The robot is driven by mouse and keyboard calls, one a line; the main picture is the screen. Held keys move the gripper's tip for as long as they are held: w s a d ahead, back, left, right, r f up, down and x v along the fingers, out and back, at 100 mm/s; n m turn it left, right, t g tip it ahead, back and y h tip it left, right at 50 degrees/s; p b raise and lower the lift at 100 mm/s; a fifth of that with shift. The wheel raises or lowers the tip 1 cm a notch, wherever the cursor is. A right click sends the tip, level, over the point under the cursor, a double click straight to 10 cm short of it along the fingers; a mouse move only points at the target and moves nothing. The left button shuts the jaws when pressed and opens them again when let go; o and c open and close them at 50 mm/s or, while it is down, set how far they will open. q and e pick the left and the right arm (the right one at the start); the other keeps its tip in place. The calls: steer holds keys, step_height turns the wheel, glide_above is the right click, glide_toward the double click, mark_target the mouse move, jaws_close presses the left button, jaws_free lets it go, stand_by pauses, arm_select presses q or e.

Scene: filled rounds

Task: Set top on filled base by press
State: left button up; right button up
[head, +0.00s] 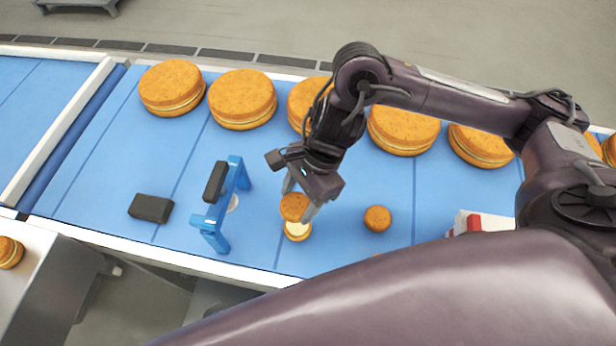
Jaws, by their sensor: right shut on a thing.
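My right gripper (302,201) points down over the blue belt, shut on a small golden-brown round top (293,207). Just below the top in the picture is a filled base (298,231), with pale cream showing on its upper face. The top overlaps the far part of the base; I cannot tell whether they touch. The press (236,180), a blue frame with a dark block on it, stands to the left of the gripper. A pale disc shows partly behind its frame. My left gripper is not in view.
Another small brown round (377,218) lies right of the base. Several large filled rounds (242,98) line the belt's far side, some hidden by my arm. A dark block (151,208) lies left of the press. A red and white box (478,223) is partly hidden at right.

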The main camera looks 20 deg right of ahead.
mark_target(295, 226)
steer(key=shift+s+f+b, duration=0.2)
steer(key=shift+f+b, duration=0.15)
steer(key=shift+f, duration=0.45)
step_height(295, 226, down, 2)
steer(key=shift+w+f+b, duration=0.1)
steer(key=shift+f+b, duration=0.05)
steer(key=shift+b, duration=0.8)
steer(key=shift+f+b, duration=0.65)
steer(key=shift+f, duration=0.1)
steer(key=shift+f+b, duration=0.25)
steer(key=shift+b, duration=0.15)
arm_select(q)
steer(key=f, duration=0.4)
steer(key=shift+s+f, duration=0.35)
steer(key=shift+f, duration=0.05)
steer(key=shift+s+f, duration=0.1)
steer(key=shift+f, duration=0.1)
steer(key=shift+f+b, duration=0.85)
steer(key=shift+b, duration=0.2)
arm_select(e)
steer(key=shift+f, duration=0.8)
